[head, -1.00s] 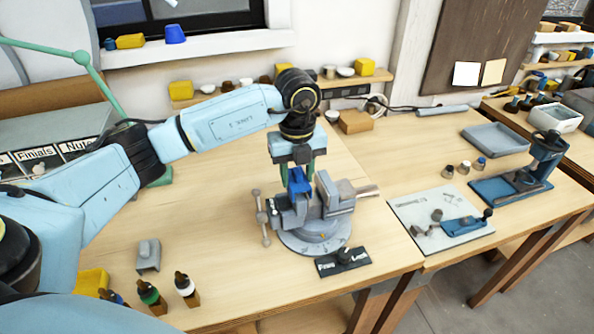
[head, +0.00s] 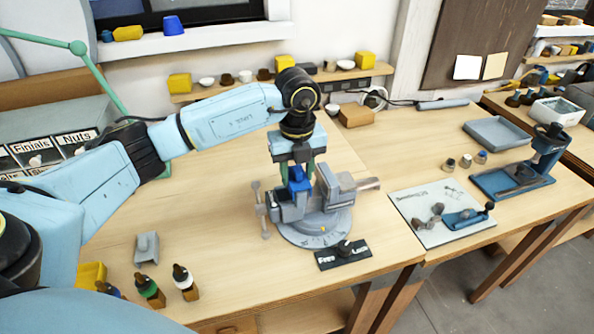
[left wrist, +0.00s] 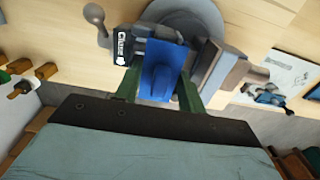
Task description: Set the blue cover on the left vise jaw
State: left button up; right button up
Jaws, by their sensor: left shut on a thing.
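The blue cover (head: 297,180) is between the fingers of my left gripper (head: 297,172), which is shut on it. The cover is at the left jaw of the grey vise (head: 325,215). In the left wrist view the blue cover (left wrist: 161,75) lies between the green fingers (left wrist: 158,88), over the left jaw (left wrist: 142,42). I cannot tell whether it is fully seated on the jaw. The vise stands on a round base near the front edge of the workbench. My right gripper is not in view.
A grey block-like piece (head: 147,248) and several small dropper bottles (head: 185,282) stand at the front left. A black Free/Lock plate (head: 343,255) lies before the vise. A white mat (head: 440,217) with tools is to the right.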

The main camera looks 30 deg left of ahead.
pick_arm(q)
jog(key=shift+f, duration=0.3)
jog(key=o, duration=1.1)
notch_tip(320, 180, up, 13)
jog(key=shift+r+b, duration=0.2)
jog(key=shift+b, duration=0.35)
notch_tip(320, 180, up, 9)
jog(key=p, duration=0.8)
